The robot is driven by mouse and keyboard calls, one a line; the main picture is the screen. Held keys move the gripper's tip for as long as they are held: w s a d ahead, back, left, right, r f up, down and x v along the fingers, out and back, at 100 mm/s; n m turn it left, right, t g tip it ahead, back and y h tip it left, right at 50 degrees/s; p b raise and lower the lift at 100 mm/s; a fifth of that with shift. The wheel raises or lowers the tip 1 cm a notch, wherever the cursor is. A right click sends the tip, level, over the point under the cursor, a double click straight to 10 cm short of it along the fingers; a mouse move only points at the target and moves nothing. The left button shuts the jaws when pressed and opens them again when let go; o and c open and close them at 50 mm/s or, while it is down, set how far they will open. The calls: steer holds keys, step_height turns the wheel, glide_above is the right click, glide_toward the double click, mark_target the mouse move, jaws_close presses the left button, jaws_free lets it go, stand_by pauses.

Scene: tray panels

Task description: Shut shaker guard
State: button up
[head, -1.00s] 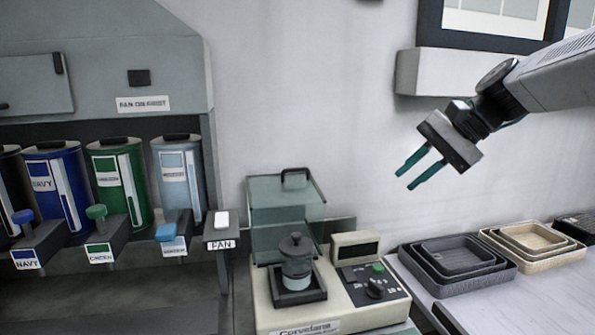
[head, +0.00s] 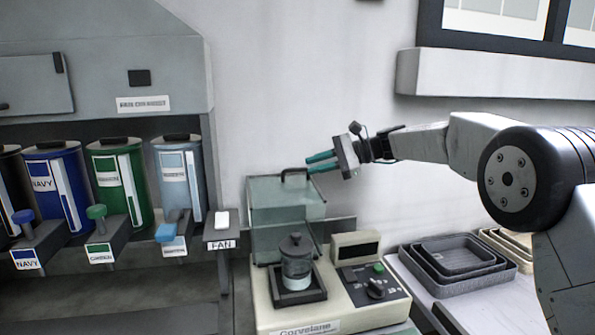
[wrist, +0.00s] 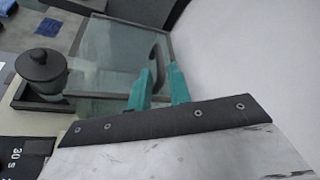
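The shaker (head: 350,308) is a cream machine on the bench with a dark knob and a green button. Its clear guard (head: 272,215) is tilted up at the back, with a black handle (head: 294,172) on its top edge. A lidded jar (head: 297,268) stands in the shaker's dark holder, uncovered. My gripper (head: 313,163) is open, its two teal fingers pointing left close to the handle. In the wrist view the fingers (wrist: 158,88) are apart in front of the guard's glass (wrist: 115,50), near the dark handle. Whether they touch it I cannot tell.
Nested grey trays (head: 458,262) lie on the bench at right, below my arm. Blue, green and light-blue canisters (head: 122,185) and the fan switch (head: 222,222) stand left. The wall is close behind the guard.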

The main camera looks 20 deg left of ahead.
mark_target(297, 169)
steer(key=x, duration=0.5)
steer(key=shift+s+a+f, duration=0.1)
steer(key=shift+a, duration=0.1)
jaws_close()
